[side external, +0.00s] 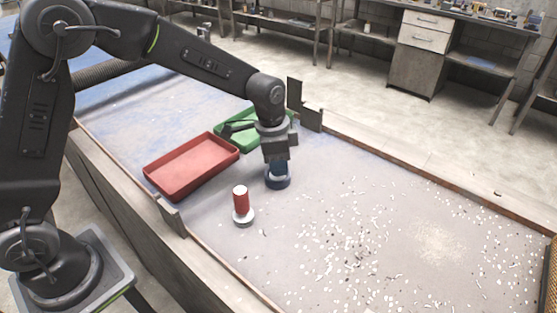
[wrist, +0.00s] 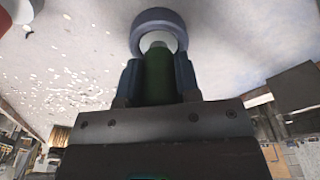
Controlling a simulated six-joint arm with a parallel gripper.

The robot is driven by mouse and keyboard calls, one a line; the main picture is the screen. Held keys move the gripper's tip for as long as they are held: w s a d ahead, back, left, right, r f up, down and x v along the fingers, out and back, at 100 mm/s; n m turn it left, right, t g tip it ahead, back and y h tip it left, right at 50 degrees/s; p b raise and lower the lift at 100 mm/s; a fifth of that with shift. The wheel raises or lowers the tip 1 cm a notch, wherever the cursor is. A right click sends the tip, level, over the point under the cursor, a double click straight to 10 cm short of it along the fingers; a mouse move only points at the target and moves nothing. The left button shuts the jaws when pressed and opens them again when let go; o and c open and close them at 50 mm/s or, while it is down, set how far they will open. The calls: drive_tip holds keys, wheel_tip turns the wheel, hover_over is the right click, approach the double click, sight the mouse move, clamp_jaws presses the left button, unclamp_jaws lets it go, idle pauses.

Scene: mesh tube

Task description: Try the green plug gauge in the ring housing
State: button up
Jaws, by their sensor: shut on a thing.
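The ring housing is a blue-grey ring (side external: 278,178) on the table under my gripper, and it also shows at the top of the wrist view (wrist: 159,17). My gripper (wrist: 159,78) points down over it and is shut on the green plug gauge (wrist: 158,72), one finger on each side. The gauge's pale tip shows against the ring's opening in the wrist view. I cannot tell whether the tip is inside the ring or just above it. In the side view my gripper (side external: 277,167) hides the gauge.
A red plug gauge (side external: 241,200) stands upright on a pale round base (side external: 243,217) to the front left. A red tray (side external: 165,187) and a green tray (side external: 258,145) lie to the left and behind. Pale chips litter the table (side external: 320,190) at right; raised edges border it.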

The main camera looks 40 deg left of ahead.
drive_tip(key=shift+r, duration=3.55)
